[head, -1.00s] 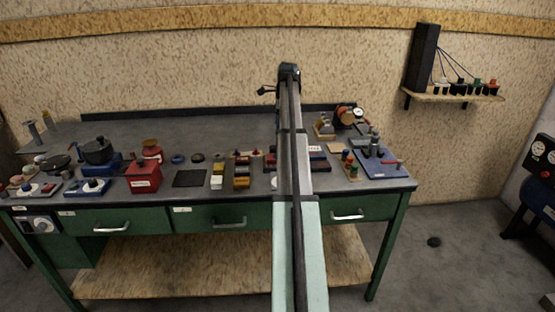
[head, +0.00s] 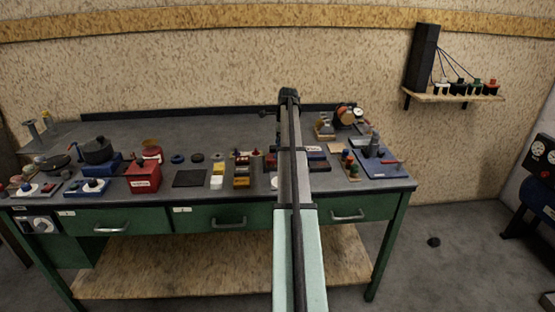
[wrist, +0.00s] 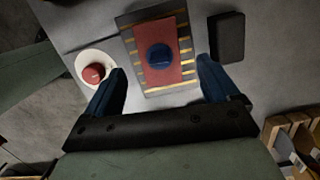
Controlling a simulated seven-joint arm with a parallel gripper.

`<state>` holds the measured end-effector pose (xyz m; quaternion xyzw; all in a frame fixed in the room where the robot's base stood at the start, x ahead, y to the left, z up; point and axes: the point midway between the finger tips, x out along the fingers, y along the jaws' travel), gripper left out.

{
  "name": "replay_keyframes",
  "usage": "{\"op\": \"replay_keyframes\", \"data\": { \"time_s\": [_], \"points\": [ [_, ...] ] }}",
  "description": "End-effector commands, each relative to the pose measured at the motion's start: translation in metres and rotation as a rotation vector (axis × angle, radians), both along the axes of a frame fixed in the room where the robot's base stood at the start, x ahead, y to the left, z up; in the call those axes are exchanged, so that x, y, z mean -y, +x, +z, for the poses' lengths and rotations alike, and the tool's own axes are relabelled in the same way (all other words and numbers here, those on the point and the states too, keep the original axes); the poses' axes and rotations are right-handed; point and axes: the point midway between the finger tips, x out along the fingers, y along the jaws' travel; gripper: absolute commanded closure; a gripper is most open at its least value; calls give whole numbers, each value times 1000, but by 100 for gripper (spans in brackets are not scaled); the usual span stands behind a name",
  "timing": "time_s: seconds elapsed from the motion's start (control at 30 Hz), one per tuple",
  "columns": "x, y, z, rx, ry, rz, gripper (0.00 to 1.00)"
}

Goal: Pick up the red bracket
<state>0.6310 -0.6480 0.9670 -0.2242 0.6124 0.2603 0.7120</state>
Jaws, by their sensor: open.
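In the wrist view a flat red piece (wrist: 172,30) lies on a dark base with gold stripes (wrist: 136,49), with a round blue part (wrist: 161,57) on top of it. I cannot tell for sure whether this red piece is the red bracket. My gripper (wrist: 160,66) is open, its blue fingers on either side of the striped base's near part in the picture. Nothing shows between the fingers as held. In the head view my arm hides the spot under it.
A white disc with a red knob (wrist: 93,73) lies left of the fingers, close to the left one. A black block (wrist: 227,37) lies to the right.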

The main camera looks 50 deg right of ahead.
Motion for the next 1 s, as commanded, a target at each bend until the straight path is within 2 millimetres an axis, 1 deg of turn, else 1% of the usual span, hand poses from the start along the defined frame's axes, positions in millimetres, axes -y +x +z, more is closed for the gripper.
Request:
{"op": "replay_keyframes", "data": {
  "time_s": [0.33,0.43,0.63,1.0],
  "points": [
    [-5,4,-42,-1,2,0,12],
    [-5,5,-47,-1,1,0,12],
    [-5,5,-47,0,0,0,13],
    [-5,5,-46,0,0,0,48]
  ]
}}
